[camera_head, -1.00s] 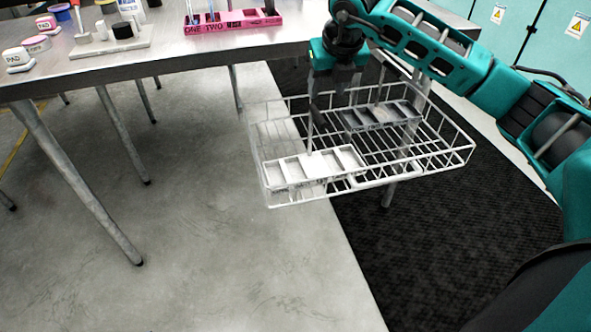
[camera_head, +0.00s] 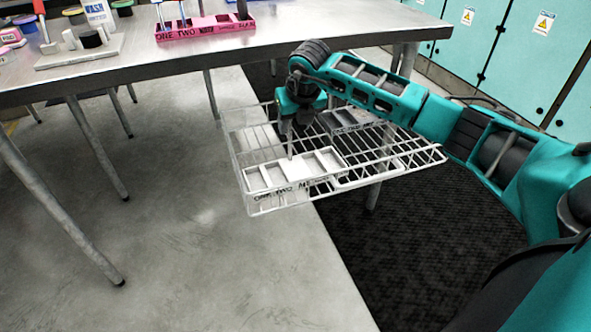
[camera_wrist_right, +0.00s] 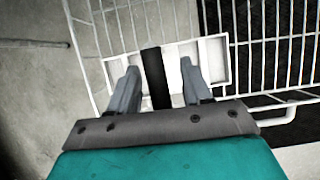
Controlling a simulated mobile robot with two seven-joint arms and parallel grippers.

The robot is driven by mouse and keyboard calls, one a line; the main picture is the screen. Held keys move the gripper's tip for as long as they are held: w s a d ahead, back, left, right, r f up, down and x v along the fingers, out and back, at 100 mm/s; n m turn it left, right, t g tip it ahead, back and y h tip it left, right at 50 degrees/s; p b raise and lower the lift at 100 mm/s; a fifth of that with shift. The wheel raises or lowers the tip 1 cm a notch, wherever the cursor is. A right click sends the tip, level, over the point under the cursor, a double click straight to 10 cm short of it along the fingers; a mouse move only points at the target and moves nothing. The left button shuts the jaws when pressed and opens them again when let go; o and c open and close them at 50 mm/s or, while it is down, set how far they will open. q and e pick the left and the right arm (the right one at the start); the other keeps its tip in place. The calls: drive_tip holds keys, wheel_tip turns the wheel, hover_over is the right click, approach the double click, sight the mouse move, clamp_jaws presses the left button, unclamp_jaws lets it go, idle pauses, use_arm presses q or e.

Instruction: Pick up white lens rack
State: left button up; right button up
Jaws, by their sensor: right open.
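The white lens rack (camera_head: 331,158), a tray with several compartments and lettering on its front, lies in the near left part of a white wire basket (camera_head: 432,160). A thin upright post rises from it. My right gripper (camera_head: 291,128) points down just above the rack. In the right wrist view, my open right gripper (camera_wrist_right: 159,70) has its fingers on either side of a dark upright bar, with the white rack (camera_wrist_right: 217,62) behind. I cannot tell whether the fingers touch the bar. My left gripper is out of view.
A dark grey rack (camera_head: 345,122) lies farther back in the same basket, close to my right wrist. A steel table (camera_head: 330,33) with a pink rack (camera_head: 205,27) and several bottles and pads stands behind. Teal cabinets (camera_head: 500,50) are at the back right.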

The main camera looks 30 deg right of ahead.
clamp_jaws()
idle(0.4)
drive_tip(key=shift+r, duration=0.1)
idle(0.9)
